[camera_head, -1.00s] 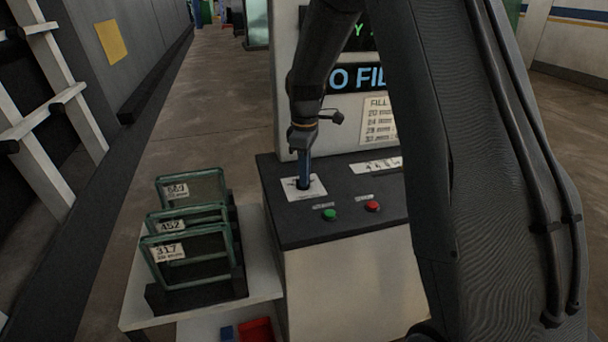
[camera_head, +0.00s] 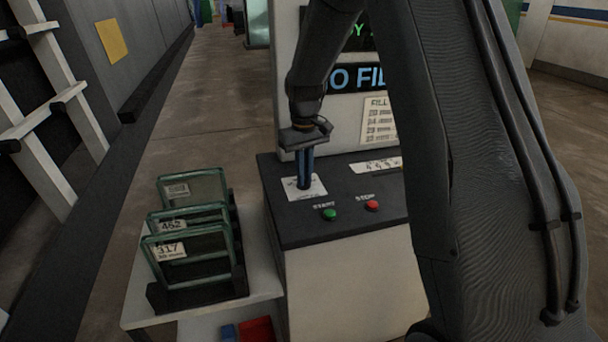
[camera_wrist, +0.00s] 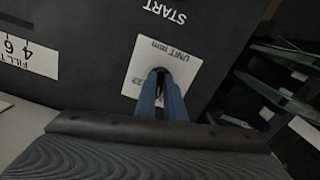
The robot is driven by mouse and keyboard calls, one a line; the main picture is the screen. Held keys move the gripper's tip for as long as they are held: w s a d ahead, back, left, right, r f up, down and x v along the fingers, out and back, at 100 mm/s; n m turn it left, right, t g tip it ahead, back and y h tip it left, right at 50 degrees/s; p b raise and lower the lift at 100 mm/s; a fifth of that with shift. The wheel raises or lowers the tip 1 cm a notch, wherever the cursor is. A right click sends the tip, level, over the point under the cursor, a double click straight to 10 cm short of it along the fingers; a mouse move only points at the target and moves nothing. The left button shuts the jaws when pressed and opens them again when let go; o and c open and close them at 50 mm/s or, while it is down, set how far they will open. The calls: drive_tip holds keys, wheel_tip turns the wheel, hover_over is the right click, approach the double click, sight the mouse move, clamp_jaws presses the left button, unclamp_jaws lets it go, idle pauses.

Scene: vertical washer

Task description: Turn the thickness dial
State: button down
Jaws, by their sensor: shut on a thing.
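The thickness dial sits on a white label plate (camera_head: 318,187) at the left of the machine's dark control panel. My gripper (camera_head: 304,183) points straight down onto the dial, with its blue fingers shut on it. In the wrist view, the fingers (camera_wrist: 163,90) close around a small dark dial (camera_wrist: 160,72) at the middle of the white plate (camera_wrist: 182,52). The plate reads "UNIT mm", upside down, with a number partly hidden beside the fingers. The dial's pointer and most of its body are hidden by the fingers.
A green START button (camera_head: 329,214) and a red STOP button (camera_head: 372,205) stand just right of the dial. A fill-type strip (camera_head: 377,166) lies behind them. Framed glass panels (camera_head: 190,250) stand on a white table at the left. A screen rises behind the panel.

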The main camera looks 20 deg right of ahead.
drive_tip(key=m, duration=0.6)
drive_tip(key=shift+w+a+r, duration=0.1)
drive_tip(key=shift+a, duration=0.05)
drive_tip(key=shift+m, duration=0.3)
drive_tip(key=c, duration=1.8)
unclamp_jaws()
drive_tip(key=shift+c, duration=0.2)
wheel_tip(320, 180, up, 8)
drive_tip(key=shift+f+b, duration=0.1)
drive_tip(key=shift+b, duration=1.05)
drive_tip(key=s+f+n, duration=0.2)
drive_tip(key=s+f, duration=0.2)
drive_tip(key=s, duration=0.8)
drive_tip(key=s+f+n+t, duration=0.1)
drive_tip(key=s+f, duration=0.3)
drive_tip(key=s, duration=0.9)
drive_tip(key=shift+s+a+n, duration=0.3)
drive_tip(key=shift+n, duration=0.2)
